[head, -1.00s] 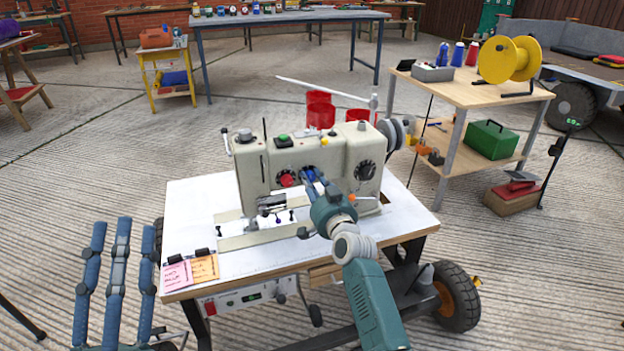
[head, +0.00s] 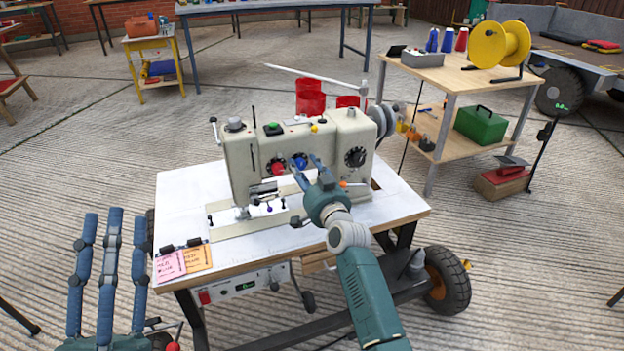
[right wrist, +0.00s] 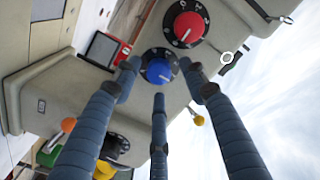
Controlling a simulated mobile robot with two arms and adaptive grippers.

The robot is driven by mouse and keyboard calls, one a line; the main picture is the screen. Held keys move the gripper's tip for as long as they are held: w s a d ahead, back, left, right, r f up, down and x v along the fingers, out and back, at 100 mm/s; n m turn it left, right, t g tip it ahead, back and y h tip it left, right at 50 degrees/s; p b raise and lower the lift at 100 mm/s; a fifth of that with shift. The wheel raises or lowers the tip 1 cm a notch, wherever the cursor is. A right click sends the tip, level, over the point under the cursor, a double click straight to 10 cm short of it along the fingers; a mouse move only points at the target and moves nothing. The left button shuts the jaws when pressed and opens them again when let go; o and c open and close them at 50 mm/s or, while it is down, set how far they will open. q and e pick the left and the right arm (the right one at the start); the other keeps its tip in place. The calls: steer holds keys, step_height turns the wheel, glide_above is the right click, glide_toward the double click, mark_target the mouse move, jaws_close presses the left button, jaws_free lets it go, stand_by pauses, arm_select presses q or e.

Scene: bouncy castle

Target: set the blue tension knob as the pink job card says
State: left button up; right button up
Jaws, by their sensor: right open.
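The blue tension knob (head: 300,160) is on the front of the cream sewing machine (head: 240,165), just right of a red knob (head: 277,168). In the right wrist view the blue knob (right wrist: 159,71) sits on a black numbered dial, with the red knob (right wrist: 188,27) above it. My right gripper (head: 312,170) is open in front of the blue knob, its fingers spread around it and apart from it. The pink job card (head: 170,265) lies at the table's front left corner; its writing is too small to read. My left gripper (head: 110,225) is open and empty, left of the table.
An orange card (head: 198,257) lies beside the pink one. A black dial (head: 355,157) is on the machine's right end. A wooden side table (head: 465,80) with a yellow reel (head: 498,45) stands behind right. Concrete floor is open at left.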

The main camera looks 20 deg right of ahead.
steer(key=s, duration=1.1)
steer(key=shift+d, duration=0.25)
steer(key=shift+r, duration=0.1)
